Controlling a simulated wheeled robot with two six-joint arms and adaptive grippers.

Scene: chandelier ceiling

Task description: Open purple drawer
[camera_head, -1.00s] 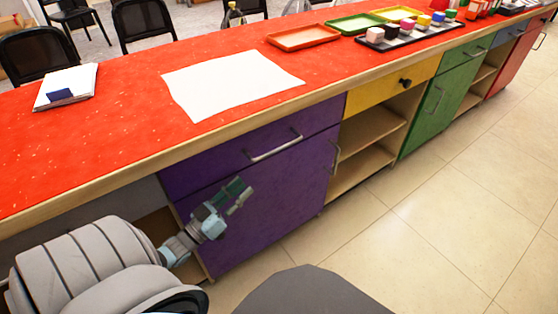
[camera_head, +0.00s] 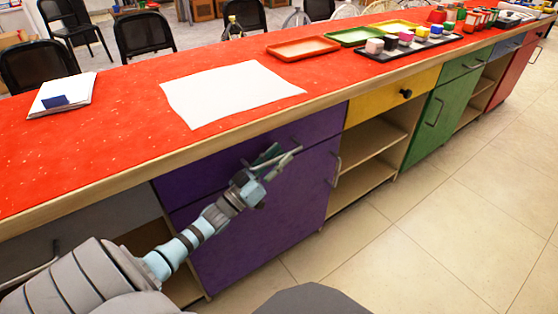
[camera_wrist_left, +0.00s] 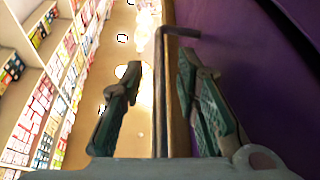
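The purple drawer (camera_head: 318,122) is the upper front of the purple cabinet, under the red countertop, and looks closed. Its metal handle (camera_head: 292,153) is partly hidden behind my left gripper (camera_head: 274,160) in the head view. In the left wrist view, the handle bar (camera_wrist_left: 166,75) runs between the two dark fingers of my left gripper (camera_wrist_left: 158,64), which are open on either side of it. There are visible gaps, and I cannot tell whether a finger touches the bar. The purple front (camera_wrist_left: 235,60) fills the right side of that view. My right gripper is not in view.
Below the drawer is a purple door with a vertical handle (camera_head: 336,169). Open shelves (camera_head: 365,180) and a yellow drawer (camera_head: 390,98) stand to the right. White paper (camera_head: 232,92) lies on the countertop (camera_head: 120,125). The tiled floor (camera_head: 430,235) in front is clear.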

